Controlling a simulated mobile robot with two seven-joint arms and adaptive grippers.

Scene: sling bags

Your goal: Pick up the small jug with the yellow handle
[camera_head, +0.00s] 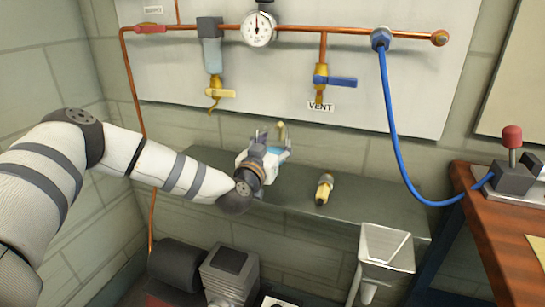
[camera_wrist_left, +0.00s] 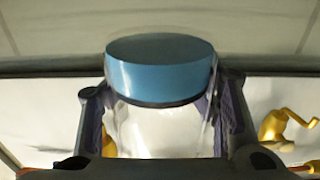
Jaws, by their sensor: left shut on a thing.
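My left gripper (camera_head: 272,148) is shut on a small clear jug-like vessel just above or on the grey wall shelf. In the left wrist view the vessel has a clear body (camera_wrist_left: 165,133) and a blue top (camera_wrist_left: 160,68), between the two fingers. In the head view its pale blue part (camera_head: 277,154) shows past the fingers. A thin yellowish piece (camera_head: 281,131) stands up behind the gripper; whether it is the vessel's handle is unclear. A yellow piece with a lever (camera_wrist_left: 278,128) shows right of the fingers in the wrist view. My right gripper is not in view.
A yellow-and-grey fitting (camera_head: 325,188) lies on the grey shelf (camera_head: 375,207), right of the gripper. Copper pipe, a gauge (camera_head: 258,28) and a filter with a yellow valve (camera_head: 211,62) are on the panel above. A blue hose (camera_head: 391,125) hangs at right, above a white funnel (camera_head: 385,247).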

